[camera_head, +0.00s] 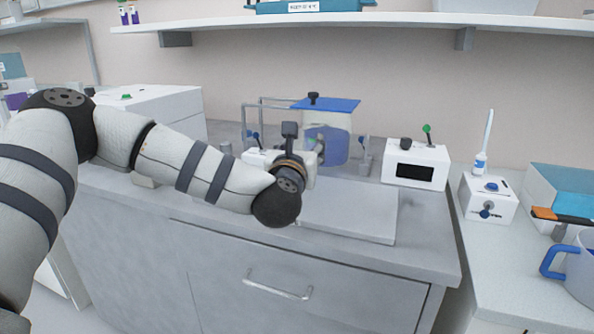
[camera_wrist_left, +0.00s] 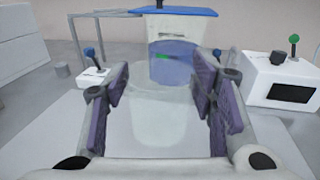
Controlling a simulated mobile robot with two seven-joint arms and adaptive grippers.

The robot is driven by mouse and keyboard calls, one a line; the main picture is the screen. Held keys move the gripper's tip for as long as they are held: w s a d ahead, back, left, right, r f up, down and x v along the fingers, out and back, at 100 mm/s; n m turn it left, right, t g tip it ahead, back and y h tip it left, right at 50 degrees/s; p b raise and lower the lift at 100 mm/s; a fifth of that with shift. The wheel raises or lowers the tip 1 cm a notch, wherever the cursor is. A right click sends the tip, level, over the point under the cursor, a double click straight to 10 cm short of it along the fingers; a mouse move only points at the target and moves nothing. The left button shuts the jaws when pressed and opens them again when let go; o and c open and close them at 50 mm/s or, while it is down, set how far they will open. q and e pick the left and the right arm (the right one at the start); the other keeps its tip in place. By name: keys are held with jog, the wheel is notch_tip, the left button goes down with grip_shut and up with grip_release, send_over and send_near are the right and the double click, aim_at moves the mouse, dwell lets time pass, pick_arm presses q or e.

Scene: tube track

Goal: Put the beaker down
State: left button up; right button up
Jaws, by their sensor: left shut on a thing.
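A clear, faint beaker (camera_wrist_left: 160,118) shows between the fingers in the left wrist view. My left gripper (camera_wrist_left: 163,92) is shut on it, with a purple-padded finger against each side. In the head view my left gripper (camera_head: 312,160) is over the back left part of a flat grey slab (camera_head: 350,212) on the counter. There the wrist hides most of the beaker. The beaker looks upright; whether its base touches the slab I cannot tell. My right gripper is not in view.
A tank of blue liquid with a blue lid (camera_head: 326,104) stands just behind the gripper. A white box with a dark display (camera_head: 415,170) stands right of it. A white box (camera_head: 150,105) is at left. The slab's front right part is clear. A shelf (camera_head: 350,19) runs above.

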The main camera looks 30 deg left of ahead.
pick_arm(q)
jog(key=shift+w+a+f, duration=0.2)
jog(key=shift+a+f, duration=0.1)
jog(key=shift+f, duration=0.15)
jog(key=shift+w+a+f, duration=0.2)
jog(key=shift+a+f, duration=0.05)
jog(key=shift+f, duration=0.15)
jog(key=f, duration=0.4)
jog(key=shift+w+a+b, duration=0.15)
jog(key=shift+a+b, duration=0.1)
jog(key=shift+b, duration=0.05)
jog(key=shift+r, duration=0.15)
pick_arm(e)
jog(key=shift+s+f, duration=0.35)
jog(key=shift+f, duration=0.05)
pick_arm(q)
jog(key=shift+f, duration=0.25)
jog(key=o, duration=1.1)
jog(key=shift+r, duration=0.1)
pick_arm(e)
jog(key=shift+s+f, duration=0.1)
pick_arm(q)
jog(key=shift+o, duration=0.2)
